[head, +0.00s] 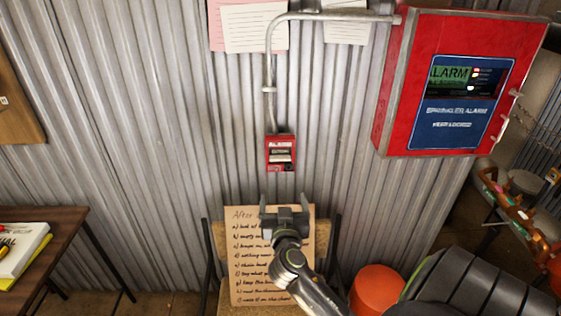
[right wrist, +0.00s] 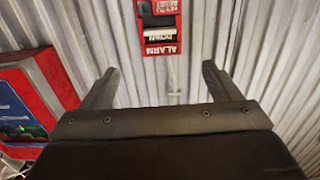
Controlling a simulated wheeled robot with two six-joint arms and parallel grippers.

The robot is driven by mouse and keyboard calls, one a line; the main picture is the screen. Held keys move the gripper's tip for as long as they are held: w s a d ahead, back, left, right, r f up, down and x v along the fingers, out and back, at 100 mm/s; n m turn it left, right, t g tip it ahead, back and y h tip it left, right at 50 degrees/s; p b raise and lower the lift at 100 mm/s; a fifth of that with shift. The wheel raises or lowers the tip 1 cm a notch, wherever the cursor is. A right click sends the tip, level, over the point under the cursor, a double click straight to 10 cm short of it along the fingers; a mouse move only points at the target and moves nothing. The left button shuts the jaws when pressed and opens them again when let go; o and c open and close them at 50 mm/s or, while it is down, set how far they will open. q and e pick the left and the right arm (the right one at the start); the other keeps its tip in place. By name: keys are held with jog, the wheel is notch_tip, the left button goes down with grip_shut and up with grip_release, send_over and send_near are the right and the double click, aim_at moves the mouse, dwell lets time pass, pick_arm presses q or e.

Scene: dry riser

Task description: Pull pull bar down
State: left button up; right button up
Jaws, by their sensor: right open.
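A small red alarm pull station (head: 281,152) is fixed to the corrugated metal wall, with a white pull bar (head: 281,157) across its front. In the right wrist view the pull station (right wrist: 160,28) appears upside down at the top, and its white bar (right wrist: 161,32) lies ahead, between the lines of my two fingers. My right gripper (head: 285,207) is open and empty, below the pull station in the head view and apart from it. In the right wrist view the gripper's two fingers (right wrist: 157,88) stand wide apart. My left gripper is not in view.
A large red alarm panel (head: 393,85) hangs at the upper right. A metal conduit (head: 268,75) runs down to the pull station. A chair with a handwritten board (head: 243,262) stands below. A table (head: 60,225) is at left, an orange stool (head: 377,288) at lower right.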

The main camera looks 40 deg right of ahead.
jog(key=p, duration=0.3)
send_near(280, 159)
jog(key=x, duration=0.7)
jog(key=shift+s, duration=0.1)
jog(key=shift+x, duration=0.9)
jog(key=shift+c, duration=0.2)
